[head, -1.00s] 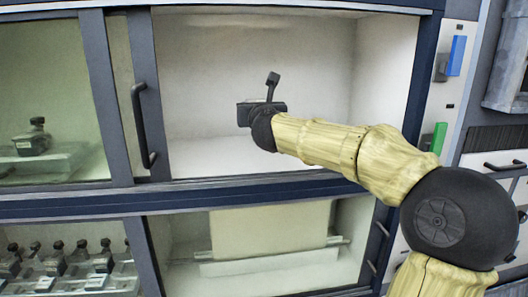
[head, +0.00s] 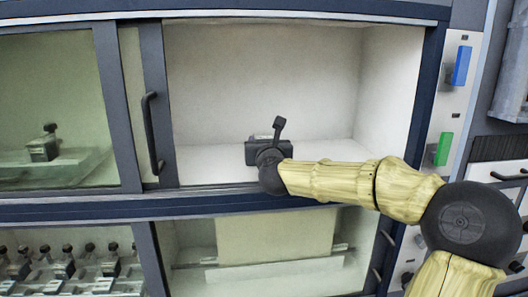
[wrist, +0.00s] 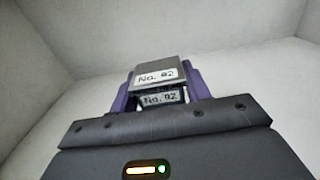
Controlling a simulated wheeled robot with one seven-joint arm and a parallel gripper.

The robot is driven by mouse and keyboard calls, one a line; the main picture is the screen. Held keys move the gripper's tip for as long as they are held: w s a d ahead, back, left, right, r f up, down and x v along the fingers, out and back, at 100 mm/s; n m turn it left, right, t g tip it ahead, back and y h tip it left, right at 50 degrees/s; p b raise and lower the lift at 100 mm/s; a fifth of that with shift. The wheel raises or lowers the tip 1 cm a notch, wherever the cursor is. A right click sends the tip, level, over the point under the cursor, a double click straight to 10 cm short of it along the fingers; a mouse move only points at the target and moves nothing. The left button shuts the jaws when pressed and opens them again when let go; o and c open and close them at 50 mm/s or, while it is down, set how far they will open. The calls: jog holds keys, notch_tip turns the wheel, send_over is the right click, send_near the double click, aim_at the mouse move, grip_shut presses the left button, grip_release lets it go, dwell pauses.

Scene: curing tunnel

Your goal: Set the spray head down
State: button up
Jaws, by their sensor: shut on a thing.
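The spray head is a grey block (wrist: 157,72) with two white labels reading "No. 92". In the wrist view it sits between the purple fingers of my gripper (wrist: 160,88), which is shut on it. In the head view my gripper (head: 266,150) is inside the open upper right bay (head: 220,95), low and near the bay floor (head: 212,172). There its dark body hides most of the spray head and the fingertips. I cannot tell whether the spray head touches the floor.
The bay is otherwise empty, with bare floor on both sides. A handled door frame (head: 155,130) stands at its left. Behind the left glass sits another dark-knobbed unit (head: 44,146). Several similar units (head: 66,265) stand lower left. Blue (head: 461,66) and green (head: 443,148) blocks are on the right panel.

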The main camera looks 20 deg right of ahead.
notch_tip(320, 180, down, 3)
jog(key=shift+w+r, duration=0.1)
dwell(0.3)
jog(key=o, duration=1.3)
jog(key=shift+r+p, duration=0.1)
jog(key=shift+p, duration=0.2)
jog(key=shift+s, duration=0.25)
jog(key=b+v, duration=0.2)
jog(key=v, duration=0.2)
jog(key=shift+s, duration=0.45)
jog(key=shift+b+v, duration=0.65)
jog(key=shift+v, duration=2.8)
